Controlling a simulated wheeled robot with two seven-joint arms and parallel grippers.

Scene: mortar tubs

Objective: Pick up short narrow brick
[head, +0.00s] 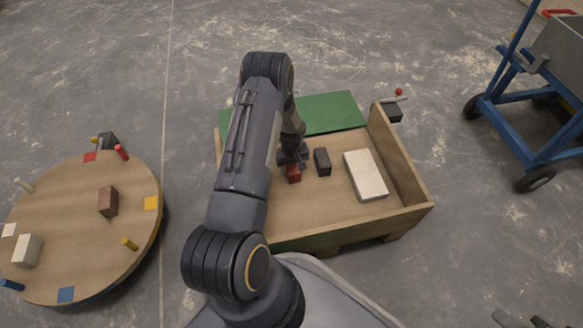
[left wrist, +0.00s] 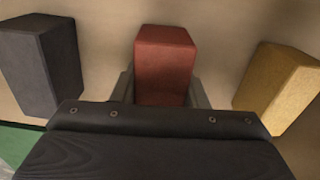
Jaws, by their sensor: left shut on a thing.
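A small red brick (head: 294,174) is between the fingers of my left gripper (head: 292,158), which is shut on it, inside the wooden tray. In the left wrist view the red brick (left wrist: 165,60) shows between the two grey fingers (left wrist: 165,92). I cannot tell whether it touches the tray floor. A dark grey brick (head: 322,162) stands just to the right of it in the head view and at the left in the wrist view (left wrist: 42,62). A yellow brick (left wrist: 278,84) shows at the right of the wrist view; my arm hides it in the head view.
A white slab (head: 366,174) lies at the right of the tray (head: 405,219). A green panel (head: 331,112) lies along the tray's far side. A round table (head: 75,235) with a brown brick (head: 108,201) and a white block (head: 27,250) stands left. A blue-framed cart (head: 514,121) stands right.

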